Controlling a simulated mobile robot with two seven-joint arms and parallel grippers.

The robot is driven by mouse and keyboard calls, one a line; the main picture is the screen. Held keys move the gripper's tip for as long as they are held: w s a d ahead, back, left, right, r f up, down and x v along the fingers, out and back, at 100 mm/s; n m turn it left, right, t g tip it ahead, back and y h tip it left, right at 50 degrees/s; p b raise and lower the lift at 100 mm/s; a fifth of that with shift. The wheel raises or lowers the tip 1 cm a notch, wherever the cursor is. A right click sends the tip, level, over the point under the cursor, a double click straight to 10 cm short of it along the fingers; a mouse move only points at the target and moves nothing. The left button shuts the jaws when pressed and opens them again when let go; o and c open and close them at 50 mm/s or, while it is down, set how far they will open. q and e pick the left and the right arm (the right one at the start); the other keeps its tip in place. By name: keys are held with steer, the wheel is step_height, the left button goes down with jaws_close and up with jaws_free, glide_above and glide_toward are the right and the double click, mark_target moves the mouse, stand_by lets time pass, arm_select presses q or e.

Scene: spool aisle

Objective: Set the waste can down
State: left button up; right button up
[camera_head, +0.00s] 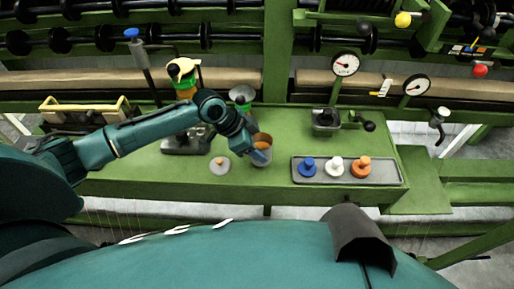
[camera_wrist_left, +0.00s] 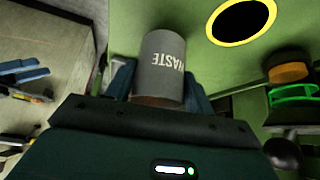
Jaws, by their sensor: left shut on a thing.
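The waste can (camera_wrist_left: 160,62) is a grey cylinder marked WASTE, its lettering upside down in the left wrist view. Its brownish open top (camera_head: 262,138) shows in the head view, near the front edge of the green bench (camera_head: 300,130). My left gripper (camera_head: 258,153) is shut on the can. In the left wrist view its blue fingers (camera_wrist_left: 160,88) lie on both sides of it. I cannot tell whether the can's base touches the bench. My right gripper is not in view.
A grey lidded disc (camera_head: 220,165) lies left of the can. A tray (camera_head: 390,172) with blue, white and orange knobbed pieces is to the right. A metal funnel (camera_head: 242,94) stands behind the can. Bare bench lies between can and tray.

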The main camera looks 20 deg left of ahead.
arm_select(q)
steer(key=shift+f, duration=0.65)
steer(key=shift+f, duration=0.1)
steer(key=o, duration=1.3)
steer(key=shift+f, duration=0.1)
steer(key=shift+o, duration=0.2)
steer(key=shift+r, duration=0.3)
steer(key=v, duration=1.1)
steer(key=shift+s+a+r, duration=0.2)
steer(key=shift+r, duration=0.1)
